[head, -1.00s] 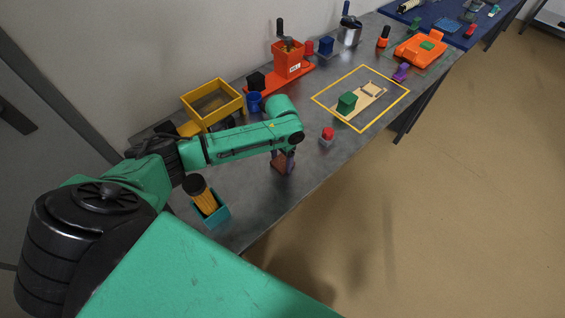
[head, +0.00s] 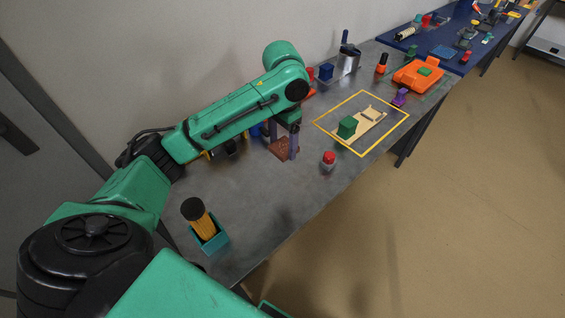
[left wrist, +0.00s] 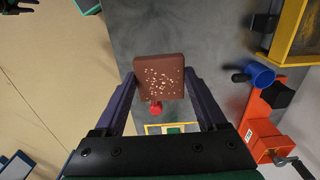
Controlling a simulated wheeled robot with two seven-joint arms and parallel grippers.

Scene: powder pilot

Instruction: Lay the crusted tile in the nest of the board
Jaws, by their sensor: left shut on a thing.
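The crusted tile (left wrist: 160,80) is a reddish-brown square with pale specks on its face. My left gripper (head: 285,148) is shut on it, with a purple finger on either side in the left wrist view. In the head view the tile (head: 282,150) hangs low between the fingertips, left of the board and apart from it. The board (head: 349,138) is pale wood and lies inside a yellow outline on the table. A green block (head: 347,126) stands at its near end, and a shallow raised part, seemingly the nest (head: 371,115), is at its far end.
A red-topped grey piece (head: 328,161) stands between the tile and the board. A teal box with a brush (head: 208,232) is at the near left. An orange tray (head: 418,75) and a purple piece (head: 399,97) lie beyond the board. The front-middle tabletop is clear.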

